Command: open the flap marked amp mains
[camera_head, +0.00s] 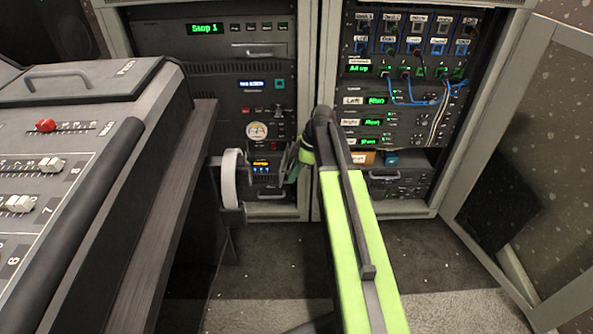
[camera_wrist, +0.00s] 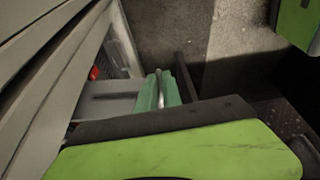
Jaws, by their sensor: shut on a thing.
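My gripper (camera_head: 292,168) is low at the right edge of the left rack (camera_head: 304,200), small and partly hidden by my arm. In the wrist view its green fingers (camera_wrist: 150,94) are shut on a thin pale bar (camera_wrist: 161,88). A grey panel (camera_wrist: 105,105) lies just left of the fingers, with small red parts beside it. I cannot tell whether the bar belongs to this panel. No amp mains marking is readable in either view, so I cannot say for sure which part is that flap or how far open it stands.
A fader console (camera_head: 60,190) fills the left side, with a pale ring (camera_head: 230,180) beside it. The right rack (camera_head: 432,200) holds lit units and hanging blue and white cables. A large cabinet door (camera_head: 520,150) stands open at the right. Dark floor (camera_head: 262,262) lies in front.

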